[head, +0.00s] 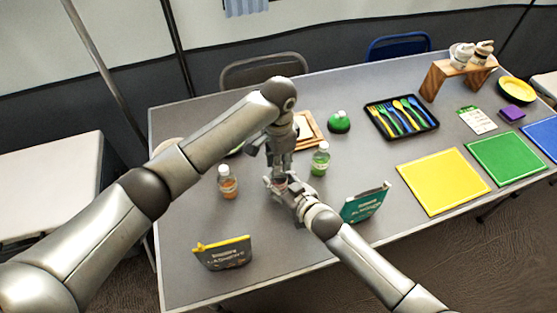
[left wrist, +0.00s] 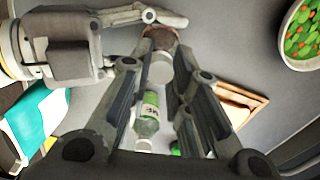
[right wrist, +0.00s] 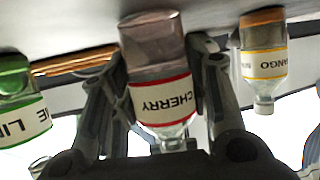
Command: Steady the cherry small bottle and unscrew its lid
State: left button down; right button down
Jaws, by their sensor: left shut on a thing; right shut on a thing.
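The cherry small bottle (right wrist: 160,90), with a dark pinkish body and a red-edged CHERRY label, shows between the fingers of my right gripper (right wrist: 160,100), which is shut on its body. In the left wrist view its white lid (left wrist: 162,69) lies between the fingers of my left gripper (left wrist: 165,58), which is shut on it from above. The lid still looks seated over the bottle's dark top view (left wrist: 160,38). In the head view my left gripper (head: 279,170) is directly above my right gripper (head: 277,184), and they hide most of the bottle.
A lime bottle (head: 320,159) stands close on the right and a mango bottle (head: 228,183) on the left. A teal packet (head: 364,203) and a grey packet (head: 222,254) stand nearer the front. A cutlery tray (head: 433,125) and a yellow mat (head: 440,181) lie right. The front middle table is clear.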

pick_arm(q)
jog(key=shift+r, duration=0.2)
dwell(0.6)
jog(key=shift+r, duration=0.9)
jog(key=shift+r, duration=2)
pick_arm(e)
jog(key=c, duration=0.7)
grip_release()
